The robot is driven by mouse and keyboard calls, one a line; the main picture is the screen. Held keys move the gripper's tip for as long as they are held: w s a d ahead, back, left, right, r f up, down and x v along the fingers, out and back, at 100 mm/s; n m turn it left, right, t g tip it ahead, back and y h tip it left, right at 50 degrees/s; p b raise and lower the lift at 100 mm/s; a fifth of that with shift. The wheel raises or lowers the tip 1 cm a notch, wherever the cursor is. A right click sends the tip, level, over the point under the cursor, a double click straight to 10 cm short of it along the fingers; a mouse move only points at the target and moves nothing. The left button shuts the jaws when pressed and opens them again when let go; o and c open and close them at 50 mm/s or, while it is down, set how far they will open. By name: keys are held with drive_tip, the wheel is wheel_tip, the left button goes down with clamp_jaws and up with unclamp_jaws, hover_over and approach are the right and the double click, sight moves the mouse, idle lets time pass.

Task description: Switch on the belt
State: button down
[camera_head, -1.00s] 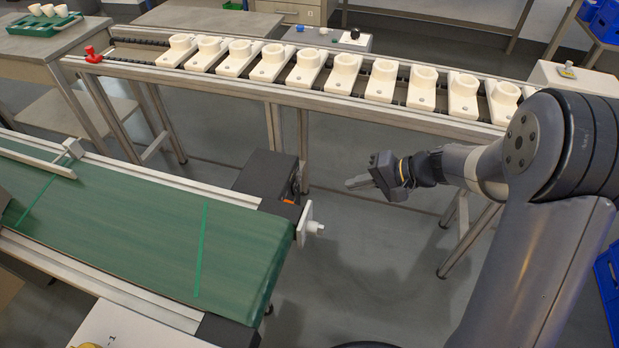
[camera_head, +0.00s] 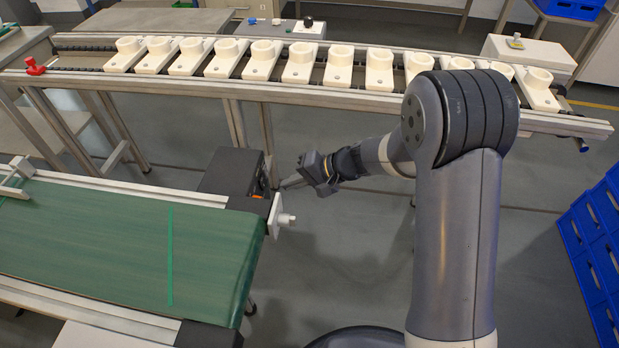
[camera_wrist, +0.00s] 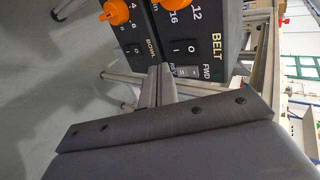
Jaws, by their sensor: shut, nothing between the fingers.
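The green conveyor belt (camera_head: 110,240) is at the lower left in the head view. A dark control box (camera_head: 230,172) stands at its far right corner. In the wrist view the box's panel (camera_wrist: 205,22) carries labels BELT and BOWL, with an orange knob (camera_wrist: 181,4) above the BELT side. A black rocker switch (camera_wrist: 186,47) marked 1 and 0 sits beside the BELT label, above a smaller FWD/REV switch (camera_wrist: 187,72). My gripper (camera_head: 286,185) is shut and empty, its tips (camera_wrist: 160,72) near the panel's lower edge, left of the FWD/REV switch. Contact cannot be told.
The BOWL side has its own switch (camera_wrist: 131,50) and orange knob (camera_wrist: 115,12). A roller rail (camera_head: 80,83) with several cream holders (camera_head: 295,65) runs behind. A white bracket (camera_head: 283,219) sticks out from the belt's end. Blue crates (camera_head: 597,245) stand at the right; floor between is clear.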

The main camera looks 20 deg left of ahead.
sight(263, 182)
drive_tip(key=shift+s+a+f, duration=0.15)
drive_tip(key=shift+a+f, duration=0.05)
drive_tip(key=shift+a, duration=0.9)
drive_tip(key=shift+s+a+f, duration=0.1)
drive_tip(key=shift+a+f, duration=0.05)
drive_tip(key=shift+a, duration=0.9)
drive_tip(key=shift+f+b, duration=0.15)
drive_tip(key=shift+b, duration=0.25)
drive_tip(key=shift+a+b, duration=0.1)
drive_tip(key=shift+b, duration=0.3)
drive_tip(key=shift+r, duration=0.95)
drive_tip(key=shift+f, duration=0.1)
